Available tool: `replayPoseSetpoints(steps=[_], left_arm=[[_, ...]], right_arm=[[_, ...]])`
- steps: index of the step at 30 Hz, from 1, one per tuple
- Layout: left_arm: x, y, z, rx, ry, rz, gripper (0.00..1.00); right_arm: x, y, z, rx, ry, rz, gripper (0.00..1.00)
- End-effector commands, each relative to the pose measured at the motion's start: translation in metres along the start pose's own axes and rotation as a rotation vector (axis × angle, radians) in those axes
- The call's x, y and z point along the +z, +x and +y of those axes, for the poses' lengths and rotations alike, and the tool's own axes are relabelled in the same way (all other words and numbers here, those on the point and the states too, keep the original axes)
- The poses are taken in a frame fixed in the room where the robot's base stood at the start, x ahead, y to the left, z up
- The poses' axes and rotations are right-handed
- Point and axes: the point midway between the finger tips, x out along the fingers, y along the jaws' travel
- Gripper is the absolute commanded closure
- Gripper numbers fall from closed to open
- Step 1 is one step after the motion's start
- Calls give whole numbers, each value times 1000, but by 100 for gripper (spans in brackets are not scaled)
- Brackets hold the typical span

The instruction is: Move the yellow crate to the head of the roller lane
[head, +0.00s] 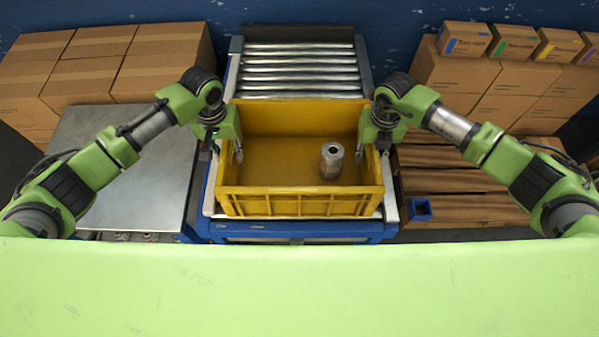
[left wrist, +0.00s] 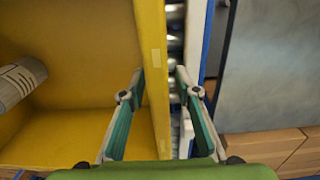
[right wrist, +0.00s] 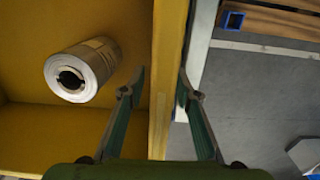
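The yellow crate (head: 300,204) sits on the near part of the roller lane (head: 300,72), with bare rollers behind it. A metal cylinder (head: 331,161) stands inside it, right of centre; it also shows in the right wrist view (right wrist: 84,70). My left gripper (head: 227,152) is open around the crate's left wall, one finger inside and one outside, with a gap at the outer finger in the left wrist view (left wrist: 160,75). My right gripper (head: 374,155) straddles the right wall the same way, open; the outer finger looks close to the wall in the right wrist view (right wrist: 163,72).
A grey metal table (head: 135,160) stands left of the lane. Cardboard boxes (head: 105,62) are stacked at the back left, and more boxes (head: 490,80) with small colour-marked ones at the back right. A small blue holder (head: 420,209) is at the lane's right.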

Motion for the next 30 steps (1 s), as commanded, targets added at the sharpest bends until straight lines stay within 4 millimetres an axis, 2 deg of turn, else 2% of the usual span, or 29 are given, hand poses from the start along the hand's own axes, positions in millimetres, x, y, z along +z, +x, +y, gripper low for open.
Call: replayPoseSetpoints(steps=[7, 11, 24, 30], left_arm=[[0, -1, 0, 0, 0, 1, 70], [-1, -11, 0, 1, 0, 3, 70], [0, -98, 0, 1, 0, 3, 70], [0, -118, 0, 0, 0, 1, 70]], right_arm=[[0, 0, 0, 0, 0, 0, 70], [0, 0, 0, 0, 0, 0, 70], [0, 0, 0, 0, 0, 0, 70], [0, 0, 0, 0, 0, 0, 70]])
